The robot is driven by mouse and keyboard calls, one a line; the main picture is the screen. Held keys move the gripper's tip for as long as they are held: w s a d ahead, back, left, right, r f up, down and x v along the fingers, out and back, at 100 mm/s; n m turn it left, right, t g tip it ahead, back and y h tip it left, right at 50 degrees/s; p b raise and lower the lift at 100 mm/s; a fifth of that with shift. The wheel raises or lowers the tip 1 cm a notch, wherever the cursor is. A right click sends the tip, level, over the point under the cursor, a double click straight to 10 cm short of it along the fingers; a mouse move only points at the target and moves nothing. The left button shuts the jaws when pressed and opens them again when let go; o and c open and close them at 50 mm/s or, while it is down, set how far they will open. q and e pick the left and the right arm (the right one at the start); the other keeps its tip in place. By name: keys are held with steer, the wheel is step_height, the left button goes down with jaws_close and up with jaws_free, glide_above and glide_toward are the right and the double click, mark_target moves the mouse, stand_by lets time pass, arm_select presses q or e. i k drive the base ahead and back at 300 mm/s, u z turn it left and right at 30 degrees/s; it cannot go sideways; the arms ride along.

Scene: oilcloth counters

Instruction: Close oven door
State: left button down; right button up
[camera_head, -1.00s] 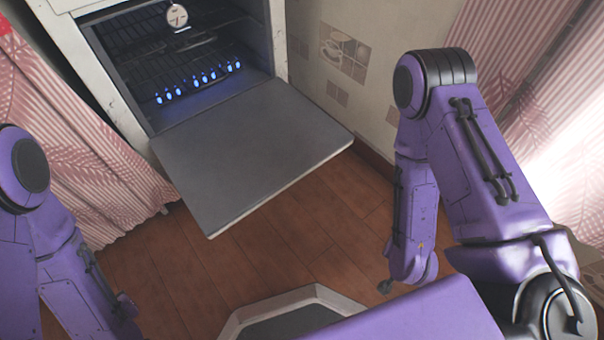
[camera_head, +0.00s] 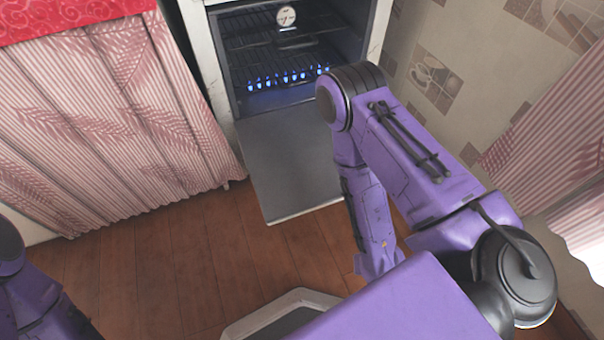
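The oven (camera_head: 207,62) stands at the top middle of the head view, with its cavity exposed and a row of blue flames inside. Its grey door (camera_head: 290,175) is folded down, open, reaching out toward me above the floor. My purple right arm crosses in front of the door's right part and hides it. My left arm shows only at the lower left edge. Neither gripper can be made out in this view, so I cannot tell what state they are in.
A round dial (camera_head: 287,15) hangs in the oven. A pink patterned curtain (camera_head: 110,120) under a red cloth top (camera_head: 70,18) is left of the oven. A tiled wall (camera_head: 455,70) and another curtain (camera_head: 545,135) are at right. Wooden floor (camera_head: 170,265) is clear at the left.

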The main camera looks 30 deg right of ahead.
mark_target(288, 152)
steer(key=u, duration=0.75)
steer(key=k, duration=1.35)
steer(key=z, duration=1.6)
steer(key=i, duration=0.5)
steer(key=u, duration=0.05)
